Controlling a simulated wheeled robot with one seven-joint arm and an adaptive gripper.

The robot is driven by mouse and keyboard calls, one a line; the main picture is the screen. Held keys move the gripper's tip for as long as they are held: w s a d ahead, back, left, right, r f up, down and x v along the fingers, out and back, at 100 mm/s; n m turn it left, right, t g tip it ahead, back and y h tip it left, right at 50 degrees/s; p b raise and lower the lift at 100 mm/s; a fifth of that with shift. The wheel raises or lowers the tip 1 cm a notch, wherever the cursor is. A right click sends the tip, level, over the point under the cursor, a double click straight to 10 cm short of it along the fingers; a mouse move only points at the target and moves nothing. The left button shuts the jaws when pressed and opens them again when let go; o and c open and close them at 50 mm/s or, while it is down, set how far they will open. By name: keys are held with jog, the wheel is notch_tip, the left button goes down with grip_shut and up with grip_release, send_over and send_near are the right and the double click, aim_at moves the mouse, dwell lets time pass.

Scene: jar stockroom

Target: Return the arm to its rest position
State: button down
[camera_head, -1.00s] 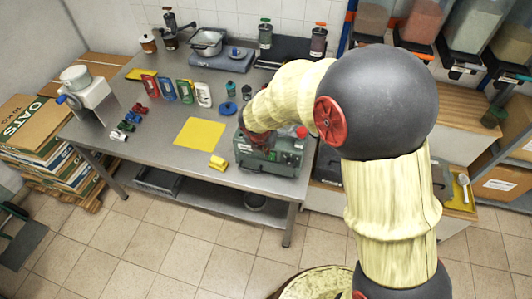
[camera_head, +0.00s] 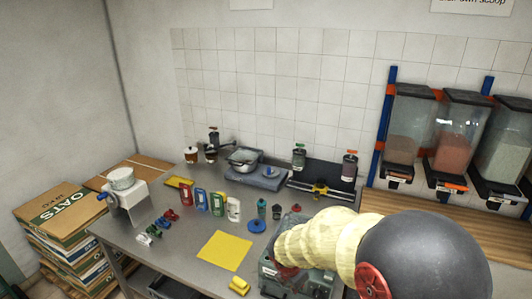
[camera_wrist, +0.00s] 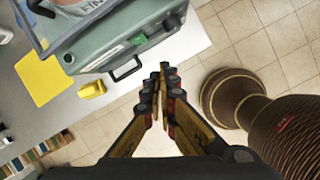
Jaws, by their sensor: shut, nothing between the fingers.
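In the wrist view my gripper (camera_wrist: 163,72) has its fingers together, with nothing between them. It is in the air over the tiled floor, beside the table's edge and near a grey-green machine (camera_wrist: 115,42). In the head view my arm reaches in from the lower right, bent, with its far end in front of the same machine (camera_head: 318,284). The gripper itself is hidden in the head view.
The steel table (camera_head: 190,262) holds a yellow mat (camera_head: 224,251), a yellow block (camera_head: 239,286), several small bottles and a scale (camera_head: 256,178). Dispensers (camera_head: 458,133) hang at the right. Cartons (camera_head: 57,216) are stacked at the left. Tiled floor (camera_wrist: 240,30) lies beside the table.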

jog(key=s+d+r+m+b, duration=0.3)
jog(key=s+r+m, duration=0.1)
jog(key=s+m, duration=0.4)
jog(key=s+d+r+m+t+y+b, duration=0.1)
jog(key=s+d+r+m+b, duration=0.2)
jog(key=s+m, duration=0.6)
jog(key=s+d+r+m+t+y+b, duration=0.1)
jog(key=s+d+r+m+b, duration=0.2)
jog(key=s+m, duration=0.5)
notch_tip(320, 180, up, 3)
jog(key=shift+s+f+m+b, duration=0.1)
jog(key=shift+s+m+b, duration=0.25)
jog(key=shift+b, duration=0.45)
jog(key=c, duration=2.5)
grip_release()
jog(key=shift+c, duration=0.2)
